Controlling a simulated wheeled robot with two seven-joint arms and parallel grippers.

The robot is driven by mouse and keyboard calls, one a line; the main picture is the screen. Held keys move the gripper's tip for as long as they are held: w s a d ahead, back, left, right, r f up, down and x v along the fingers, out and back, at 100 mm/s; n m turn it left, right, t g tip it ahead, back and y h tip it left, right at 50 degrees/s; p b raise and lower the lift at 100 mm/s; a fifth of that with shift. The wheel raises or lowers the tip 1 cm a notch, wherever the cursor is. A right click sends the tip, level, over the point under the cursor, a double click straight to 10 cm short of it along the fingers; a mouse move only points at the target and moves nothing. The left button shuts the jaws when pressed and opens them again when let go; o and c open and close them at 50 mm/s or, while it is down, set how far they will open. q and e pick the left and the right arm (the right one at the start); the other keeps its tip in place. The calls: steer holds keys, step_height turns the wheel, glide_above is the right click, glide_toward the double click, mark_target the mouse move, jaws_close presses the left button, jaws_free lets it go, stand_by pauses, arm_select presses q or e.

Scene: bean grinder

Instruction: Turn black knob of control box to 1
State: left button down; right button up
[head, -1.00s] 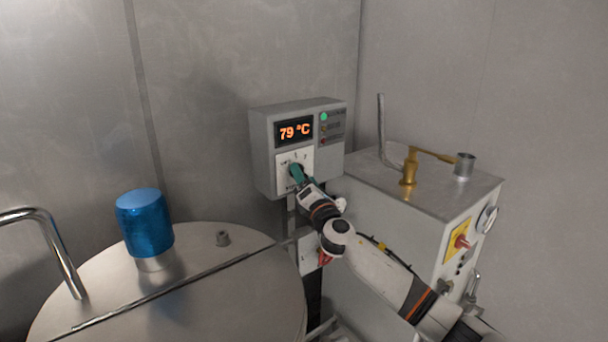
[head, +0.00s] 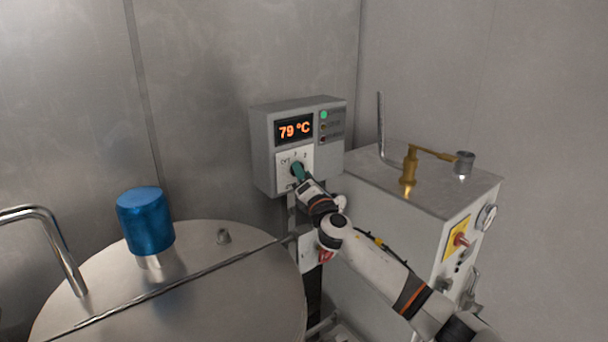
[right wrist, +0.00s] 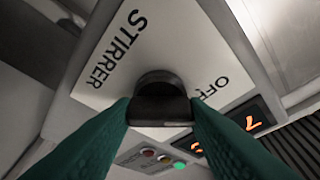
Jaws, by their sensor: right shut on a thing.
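My left gripper is not in view.
A grey machine cabinet (head: 385,215) with a brass valve (head: 409,167) and a yellow-backed red switch (head: 460,240) stands right of the box. A round metal lid (head: 200,290) with a blue cap (head: 145,220) is at the lower left. The wall above is clear.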

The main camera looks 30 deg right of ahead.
steer(key=shift+r+m+g+h+p, duration=0.15)
steer(key=shift+m+g+p, duration=0.4)
steer(key=shift+m+p, duration=0.9)
steer(key=shift+m+g+h+p, duration=0.25)
steer(key=shift+m+g+p, duration=0.35)
steer(key=shift+m+p, duration=0.85)
steer(key=shift+r+m+g+h+p, duration=0.15)
steer(key=shift+m+g+p, duration=0.4)
steer(key=shift+m+p, duration=0.9)
steer(key=shift+f+m, duration=0.15)
steer(key=shift+m, duration=0.1)
steer(key=o, duration=1)
